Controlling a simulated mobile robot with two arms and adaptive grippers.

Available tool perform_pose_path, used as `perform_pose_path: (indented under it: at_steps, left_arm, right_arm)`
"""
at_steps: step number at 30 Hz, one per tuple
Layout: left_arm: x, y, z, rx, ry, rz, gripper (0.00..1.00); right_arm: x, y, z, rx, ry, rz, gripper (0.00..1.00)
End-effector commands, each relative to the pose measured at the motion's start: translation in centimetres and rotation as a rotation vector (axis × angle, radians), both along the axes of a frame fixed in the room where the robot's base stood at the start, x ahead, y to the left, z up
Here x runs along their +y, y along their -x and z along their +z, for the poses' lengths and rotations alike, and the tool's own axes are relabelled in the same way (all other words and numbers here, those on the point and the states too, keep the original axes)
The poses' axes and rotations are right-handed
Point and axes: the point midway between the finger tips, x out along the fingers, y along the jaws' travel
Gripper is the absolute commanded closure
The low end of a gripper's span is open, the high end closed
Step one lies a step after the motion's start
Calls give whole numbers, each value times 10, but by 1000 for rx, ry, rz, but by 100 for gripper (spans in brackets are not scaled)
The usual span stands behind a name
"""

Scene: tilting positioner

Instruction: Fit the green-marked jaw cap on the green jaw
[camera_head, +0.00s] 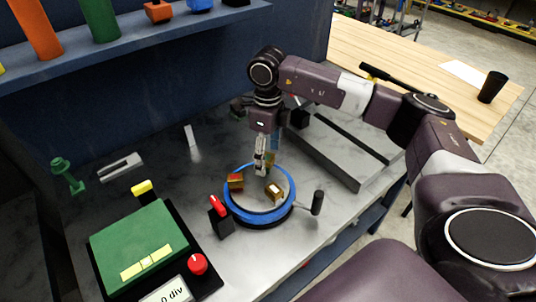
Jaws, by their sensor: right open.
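A round positioner with a blue rim (231,207) stands on the grey bench. Inside the ring are small brass-coloured blocks: one at the left (236,182), and one right of centre with a pale top (274,191). They are too small to tell which is a jaw or a cap, and I cannot make out a green mark. My right gripper (260,170) points down over the back part of the ring. It is open, and I see nothing held in it. It hides part of the ring's far side. My left gripper is out of view.
A black handle (317,203) sticks out right of the ring. A red-topped black post (219,214) stands close at its left. A green box (138,247) with a red knob (197,264) is front left. A grey raised plate (338,155) lies behind right.

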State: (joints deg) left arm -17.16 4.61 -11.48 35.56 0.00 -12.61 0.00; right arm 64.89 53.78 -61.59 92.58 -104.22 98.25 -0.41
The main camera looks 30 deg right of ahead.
Motion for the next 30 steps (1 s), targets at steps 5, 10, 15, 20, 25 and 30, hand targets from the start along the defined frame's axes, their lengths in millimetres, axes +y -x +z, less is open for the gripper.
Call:
perform_pose_path:
  at_steps: [5, 10, 15, 20, 25, 30]
  left_arm:
    - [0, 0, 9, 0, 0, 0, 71]
    - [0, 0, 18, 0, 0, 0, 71]
    - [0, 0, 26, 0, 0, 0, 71]
    - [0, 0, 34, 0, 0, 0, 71]
    - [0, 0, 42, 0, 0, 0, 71]
    - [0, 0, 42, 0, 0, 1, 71]
  right_arm:
    - [0, -1, 14, -2, -1, 0, 32]
    - [0, 0, 28, -1, -1, 0, 32]
    - [0, 0, 41, -1, -1, 0, 32]
    - [0, 0, 54, -2, -1, 0, 32]
    - [0, 0, 67, -1, 0, 0, 32]
    - [0, 0, 70, -1, -1, 0, 32]
